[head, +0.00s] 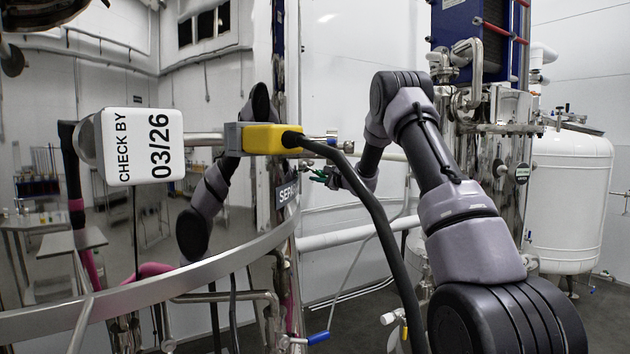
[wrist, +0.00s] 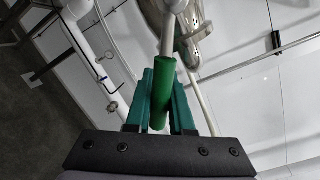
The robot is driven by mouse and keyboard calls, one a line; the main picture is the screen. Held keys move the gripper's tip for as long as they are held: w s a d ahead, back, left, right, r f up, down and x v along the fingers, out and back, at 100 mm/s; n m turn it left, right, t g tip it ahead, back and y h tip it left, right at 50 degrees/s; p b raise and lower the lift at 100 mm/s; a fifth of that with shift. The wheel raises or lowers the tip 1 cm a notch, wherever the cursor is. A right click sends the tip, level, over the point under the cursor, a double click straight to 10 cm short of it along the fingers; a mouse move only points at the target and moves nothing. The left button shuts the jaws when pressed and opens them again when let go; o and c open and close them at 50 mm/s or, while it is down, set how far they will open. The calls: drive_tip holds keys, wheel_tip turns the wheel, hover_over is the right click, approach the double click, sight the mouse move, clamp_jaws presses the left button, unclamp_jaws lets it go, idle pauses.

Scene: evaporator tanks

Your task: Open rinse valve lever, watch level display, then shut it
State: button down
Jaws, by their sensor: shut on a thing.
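The rinse valve lever has a green sleeve (wrist: 163,98) on a pale metal rod, and it runs up the middle of the wrist view. My gripper (wrist: 164,82) has teal fingers on both sides of the green sleeve and is shut on it. In the head view my gripper (head: 322,175) is small, beside the polished tank, and the lever cannot be told apart from the fingers there. The valve body is a blurred metal shape (wrist: 188,35) at the top of the wrist view. I cannot make out a level display reading in either view.
A white block marked CHECK BY 03/26 (head: 142,147) and a yellow connector (head: 262,139) with a thick black cable stand before the mirror-like tank (head: 190,240). Pipes (head: 350,235) run behind my arm. A blue-handled valve (head: 318,338) is low down. A white tank (head: 568,200) stands right.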

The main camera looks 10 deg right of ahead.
drive_tip(key=shift+d+r, duration=0.2)
idle(0.4)
drive_tip(key=c, duration=0.8)
unclamp_jaws()
drive_tip(key=v, duration=1)
drive_tip(key=shift+s+d, duration=0.15)
drive_tip(key=shift+s, duration=0.15)
